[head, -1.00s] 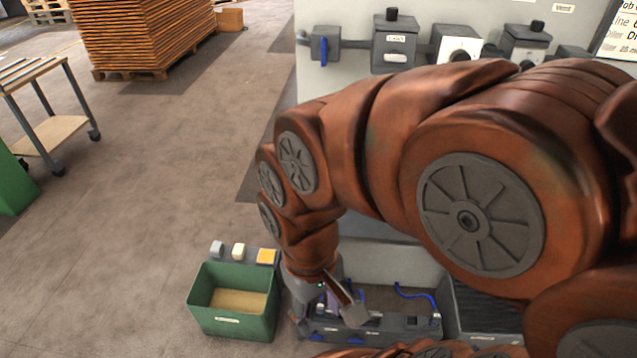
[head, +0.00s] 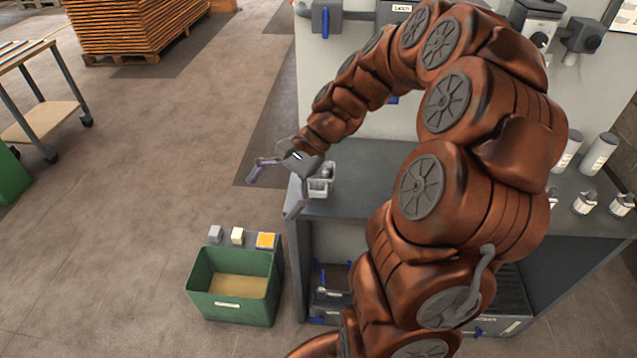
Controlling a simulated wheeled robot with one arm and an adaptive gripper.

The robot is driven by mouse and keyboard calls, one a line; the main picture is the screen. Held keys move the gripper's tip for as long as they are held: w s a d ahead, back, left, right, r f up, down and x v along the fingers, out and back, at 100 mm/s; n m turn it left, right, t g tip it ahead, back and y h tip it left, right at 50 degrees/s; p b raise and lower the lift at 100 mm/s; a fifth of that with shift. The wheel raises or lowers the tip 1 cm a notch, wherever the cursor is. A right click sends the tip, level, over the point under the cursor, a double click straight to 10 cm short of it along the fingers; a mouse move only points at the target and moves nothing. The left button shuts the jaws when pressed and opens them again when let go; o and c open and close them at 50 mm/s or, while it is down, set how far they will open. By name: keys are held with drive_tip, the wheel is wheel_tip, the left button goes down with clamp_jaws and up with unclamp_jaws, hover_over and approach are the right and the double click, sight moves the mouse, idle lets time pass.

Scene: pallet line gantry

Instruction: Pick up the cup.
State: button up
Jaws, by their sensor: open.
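My gripper (head: 271,196) is open, its fingers spread wide with nothing between them. It hangs by the left end of the grey bench (head: 345,203), pointing down and left, one finger out over the floor and the other in front of the bench corner. A small light grey square container (head: 321,186) stands on the bench just right of the gripper, with something grey inside, partly hidden by my wrist. I cannot tell whether it holds the cup. At the bench's right end stand two white-grey cylinders (head: 598,155) and small pale cup-like pieces (head: 585,203). None is clearly the cup.
A green bin (head: 233,313) stands on the floor left of the bench, with small blocks and a yellow-topped block (head: 266,240) behind it. Grey boxes sit on the wall panel behind. My arm covers the bench's middle. Floor at left is clear up to a cart (head: 45,118).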

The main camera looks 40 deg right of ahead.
drive_tip(key=w+d+f+m+t+y, duration=0.25)
drive_tip(key=w+d+m, duration=0.3)
drive_tip(key=d, duration=0.45)
drive_tip(key=m+t+h+b, duration=0.2)
drive_tip(key=m+t, duration=0.4)
drive_tip(key=m, duration=0.1)
approach(318, 183)
drive_tip(key=shift+y, duration=0.25)
drive_tip(key=w, duration=0.2)
drive_tip(key=w+d, duration=0.1)
drive_tip(key=w, duration=0.1)
drive_tip(key=shift+w, duration=0.35)
drive_tip(key=shift+m+p, duration=0.25)
drive_tip(key=shift+p, duration=0.05)
drive_tip(key=shift+p+x, duration=0.85)
drive_tip(key=shift+x, duration=3)
drive_tip(key=shift+s+f, duration=0.1)
drive_tip(key=shift+f, duration=0.1)
drive_tip(key=shift+c, duration=0.2)
drive_tip(key=c, duration=1)
drive_tip(key=shift+d+r, duration=0.1)
drive_tip(key=shift+r, duration=0.05)
